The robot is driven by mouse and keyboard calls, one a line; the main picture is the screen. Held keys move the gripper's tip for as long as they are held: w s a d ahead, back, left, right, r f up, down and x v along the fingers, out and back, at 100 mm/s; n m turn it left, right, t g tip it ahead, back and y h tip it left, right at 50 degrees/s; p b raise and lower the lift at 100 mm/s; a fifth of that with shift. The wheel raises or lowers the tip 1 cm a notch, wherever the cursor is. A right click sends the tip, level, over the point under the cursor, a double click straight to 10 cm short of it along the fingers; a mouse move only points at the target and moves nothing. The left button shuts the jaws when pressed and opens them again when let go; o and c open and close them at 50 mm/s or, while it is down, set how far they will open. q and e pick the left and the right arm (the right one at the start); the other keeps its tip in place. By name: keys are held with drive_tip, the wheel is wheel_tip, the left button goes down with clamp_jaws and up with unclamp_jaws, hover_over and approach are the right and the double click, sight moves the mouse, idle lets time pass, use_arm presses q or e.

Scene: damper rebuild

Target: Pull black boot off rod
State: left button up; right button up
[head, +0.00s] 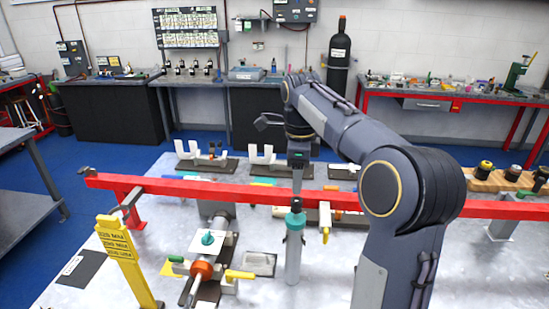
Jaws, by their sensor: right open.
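The damper stands upright on the bench, with a silver body (293,262) and a teal collar (295,221). The black boot (296,204) sits just above the collar. My right gripper (297,186) points down directly over the boot. It is open. Its fingers are seen nearly edge-on, so I cannot tell whether they touch the boot or stay apart from it. The rod cannot be told apart from the fingers here. My left gripper is not in view.
A wooden block (497,182) holds several black-topped parts at right.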

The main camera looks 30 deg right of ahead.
sight(297, 201)
drive_tip(key=shift+s+f+p, duration=0.1)
drive_tip(key=shift+f+p, duration=0.2)
drive_tip(key=shift+f, duration=3.5)
drive_tip(key=shift+r, duration=0.1)
clamp_jaws()
